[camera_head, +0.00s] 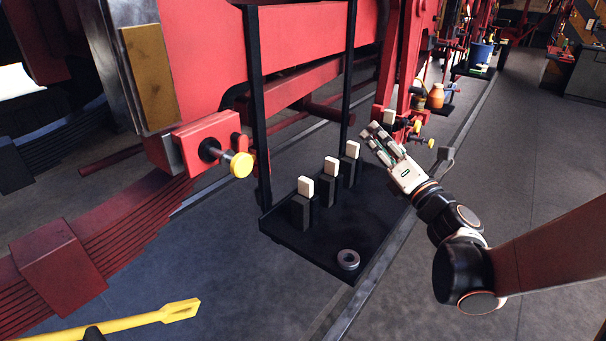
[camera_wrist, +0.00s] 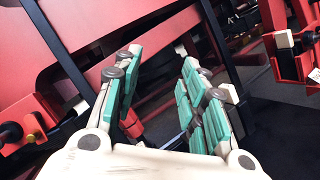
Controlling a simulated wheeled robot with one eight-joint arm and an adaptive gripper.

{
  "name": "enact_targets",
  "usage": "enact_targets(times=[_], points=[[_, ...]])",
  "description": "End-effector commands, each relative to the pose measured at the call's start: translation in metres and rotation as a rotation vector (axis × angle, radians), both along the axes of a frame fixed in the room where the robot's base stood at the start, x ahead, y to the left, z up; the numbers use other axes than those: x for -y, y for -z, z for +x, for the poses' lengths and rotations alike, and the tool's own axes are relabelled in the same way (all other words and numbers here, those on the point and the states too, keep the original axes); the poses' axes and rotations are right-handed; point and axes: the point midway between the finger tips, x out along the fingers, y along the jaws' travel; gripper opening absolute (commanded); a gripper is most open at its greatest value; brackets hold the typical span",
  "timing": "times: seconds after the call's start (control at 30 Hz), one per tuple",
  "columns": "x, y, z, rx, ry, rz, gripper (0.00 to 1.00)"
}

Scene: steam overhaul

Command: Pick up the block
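Three white blocks top dark upright posts on a black hanging tray (camera_head: 300,250) in the head view: a near block (camera_head: 305,187), a middle block (camera_head: 331,166) and a far block (camera_head: 352,149). Another white block (camera_head: 389,117) shows farther back against red machinery. My gripper (camera_head: 376,133) is raised to the right of the far block, apart from it. In the wrist view my gripper (camera_wrist: 158,50) has its green-padded fingers spread, with nothing between them. A white block (camera_wrist: 229,93) shows just beyond the right finger, partly hidden. Another white block (camera_wrist: 284,39) is at the upper right.
A metal ring (camera_head: 348,259) lies at the tray's front corner. Black hanger bars (camera_head: 258,110) rise from the tray. A yellow knob (camera_head: 241,165) sticks out at left, and a yellow bar (camera_head: 130,322) lies low. Floor at right is open.

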Motion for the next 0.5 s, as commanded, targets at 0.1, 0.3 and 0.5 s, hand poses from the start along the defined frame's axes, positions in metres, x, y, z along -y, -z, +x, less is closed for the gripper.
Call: enact_targets(times=[0.1, 0.3, 0.5], points=[[-0.025, 0.038, -0.005, 0.094, -0.119, -0.269, 0.38], [-0.053, 0.104, -0.028, 0.211, -0.300, -0.590, 0.38], [-0.065, 0.138, -0.042, 0.262, -0.391, -0.716, 0.38]])
